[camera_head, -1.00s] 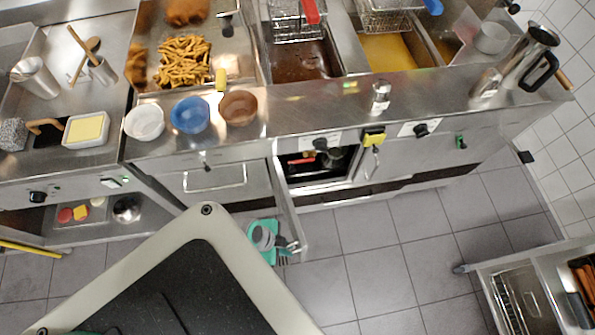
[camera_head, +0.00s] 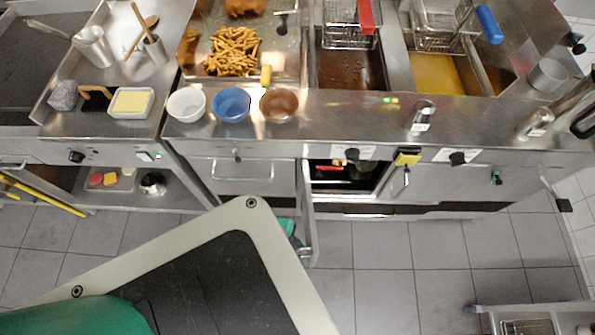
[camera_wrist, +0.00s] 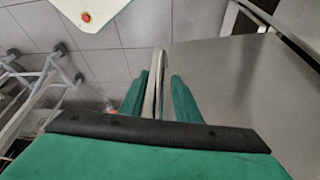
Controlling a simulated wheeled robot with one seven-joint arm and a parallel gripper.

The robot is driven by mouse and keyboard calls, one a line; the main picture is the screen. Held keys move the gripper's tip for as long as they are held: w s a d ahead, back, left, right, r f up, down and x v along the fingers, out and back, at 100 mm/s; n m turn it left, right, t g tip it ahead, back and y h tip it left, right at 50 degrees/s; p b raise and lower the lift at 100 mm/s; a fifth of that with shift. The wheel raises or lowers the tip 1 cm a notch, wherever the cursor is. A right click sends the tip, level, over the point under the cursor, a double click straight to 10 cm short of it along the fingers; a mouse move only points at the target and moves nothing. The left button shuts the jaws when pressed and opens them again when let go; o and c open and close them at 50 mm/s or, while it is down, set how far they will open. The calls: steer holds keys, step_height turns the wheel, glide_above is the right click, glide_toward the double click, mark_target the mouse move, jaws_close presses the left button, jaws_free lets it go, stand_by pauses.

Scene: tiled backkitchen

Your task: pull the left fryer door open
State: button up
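The left fryer door (camera_head: 309,225) stands swung out from the fryer cabinet, seen nearly edge-on, with the compartment beside it open. In the wrist view the door's wide metal panel (camera_wrist: 235,90) fills the right side. My gripper (camera_wrist: 158,78) has its two green fingers on either side of a thin pale upright strip at the door's edge. The fingers are apart; whether they press on the strip is not clear. In the head view a bit of green (camera_head: 288,228) shows left of the door, and my body hides most of the gripper.
The right fryer door (camera_head: 430,180) looks closed. The counter above holds white, blue and brown bowls (camera_head: 278,105), fries (camera_head: 232,52) and fryer baskets (camera_head: 350,25). Tiled floor (camera_head: 400,250) is free right of the open door. A metal cart (camera_head: 520,312) stands at lower right.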

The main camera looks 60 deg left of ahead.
steer(key=v, duration=1)
steer(key=shift+r, duration=0.25)
